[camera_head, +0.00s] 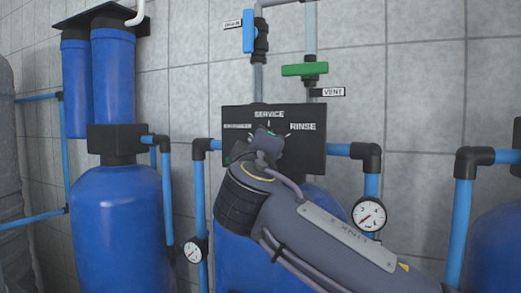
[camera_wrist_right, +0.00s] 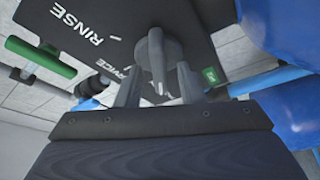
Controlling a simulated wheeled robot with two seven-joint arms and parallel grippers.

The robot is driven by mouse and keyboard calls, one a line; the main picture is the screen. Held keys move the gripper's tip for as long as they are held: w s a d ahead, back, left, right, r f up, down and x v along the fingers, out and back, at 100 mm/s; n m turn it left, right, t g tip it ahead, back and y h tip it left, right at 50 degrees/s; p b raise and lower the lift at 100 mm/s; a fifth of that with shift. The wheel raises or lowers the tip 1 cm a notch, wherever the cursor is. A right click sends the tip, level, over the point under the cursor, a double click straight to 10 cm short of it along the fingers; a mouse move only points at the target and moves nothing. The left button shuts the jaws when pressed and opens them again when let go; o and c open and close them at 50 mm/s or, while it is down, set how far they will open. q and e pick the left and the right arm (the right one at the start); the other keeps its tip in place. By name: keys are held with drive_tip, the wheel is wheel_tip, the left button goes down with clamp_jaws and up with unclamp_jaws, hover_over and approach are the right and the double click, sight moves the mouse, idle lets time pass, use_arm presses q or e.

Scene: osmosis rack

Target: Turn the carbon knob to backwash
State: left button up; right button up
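The carbon knob (camera_wrist_right: 158,58) is a grey, tapered handle on a black valve panel (camera_head: 310,150). In the head view my right gripper hides the knob. The panel reads SERVICE at the top, RINSE at the right and a blurred label at the left. My right gripper (camera_head: 266,143) is in front of the panel's middle. In the right wrist view its two fingers (camera_wrist_right: 158,88) stand on either side of the knob's handle, with gaps showing between them and it. My left gripper is not in view.
Above the panel are a blue valve handle (camera_head: 249,31) and a green valve handle (camera_head: 305,70) on pipes. A pressure gauge (camera_head: 369,214) is close to my right arm, another (camera_head: 195,250) is at lower left. A blue tank (camera_head: 120,225) stands at left.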

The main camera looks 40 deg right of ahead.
drive_tip(key=b+v, duration=0.2)
drive_tip(key=v, duration=0.5)
drive_tip(key=shift+s+a, duration=0.25)
drive_tip(key=shift+s, duration=0.05)
drive_tip(key=shift+f, duration=0.1)
